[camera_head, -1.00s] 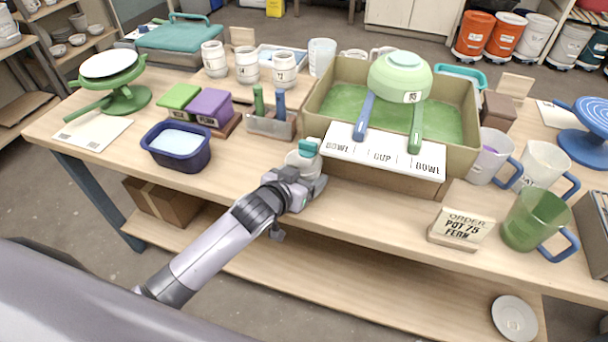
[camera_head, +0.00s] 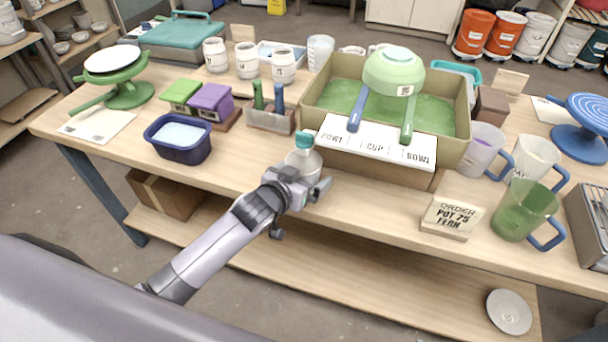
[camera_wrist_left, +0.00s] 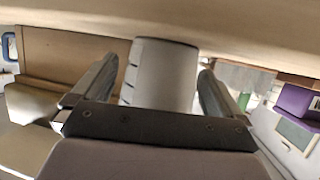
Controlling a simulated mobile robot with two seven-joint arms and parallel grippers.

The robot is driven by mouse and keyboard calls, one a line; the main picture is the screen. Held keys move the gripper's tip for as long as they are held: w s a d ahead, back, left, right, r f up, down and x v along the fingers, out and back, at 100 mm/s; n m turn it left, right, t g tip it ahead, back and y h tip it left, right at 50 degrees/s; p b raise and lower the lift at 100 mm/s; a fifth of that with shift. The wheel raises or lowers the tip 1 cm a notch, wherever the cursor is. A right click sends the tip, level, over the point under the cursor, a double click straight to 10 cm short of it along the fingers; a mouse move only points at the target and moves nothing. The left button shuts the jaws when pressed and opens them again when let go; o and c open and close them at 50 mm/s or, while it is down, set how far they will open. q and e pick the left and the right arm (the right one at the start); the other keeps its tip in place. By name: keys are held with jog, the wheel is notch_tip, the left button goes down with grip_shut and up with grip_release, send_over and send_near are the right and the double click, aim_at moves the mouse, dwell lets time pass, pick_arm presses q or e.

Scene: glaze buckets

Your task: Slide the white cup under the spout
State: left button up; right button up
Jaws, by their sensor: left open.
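A white rounded vessel with a teal top (camera_head: 303,158) stands near the table's front edge, left of the glaze box. My left gripper (camera_head: 308,182) is at its near side. In the left wrist view, a pale cylinder (camera_wrist_left: 160,72) stands between the spread fingers of the left gripper (camera_wrist_left: 158,85), with gaps on both sides. It appears to be this vessel. Three white labelled cups stand farther back: left (camera_head: 215,55), middle (camera_head: 247,62) and right (camera_head: 283,66). I cannot tell which object is the task's white cup, nor make out a clear spout. My right gripper is not in view.
The glaze box (camera_head: 455,140) stands right of the vessel, with a green bowl (camera_head: 394,72) above it and a white label board (camera_head: 375,148) at its front. A navy tub (camera_head: 178,155) stands left. An order sign (camera_head: 452,217) stands right. The front table strip is mostly clear.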

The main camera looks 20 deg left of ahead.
pick_arm(q)
jog(key=v, duration=0.7)
dwell(0.3)
jog(key=shift+s+f, duration=0.1)
dwell(0.3)
jog(key=s+a+f+g, duration=0.1)
jog(key=s+f, duration=0.5)
jog(key=s, duration=0.3)
jog(key=s+a+f+g, duration=0.1)
jog(key=s+a+f, duration=0.1)
jog(key=s+f, duration=0.4)
jog(key=s, duration=0.4)
jog(key=shift+s+a+g+y, duration=0.2)
jog(key=shift+g+y, duration=0.1)
jog(key=shift+y, duration=0.1)
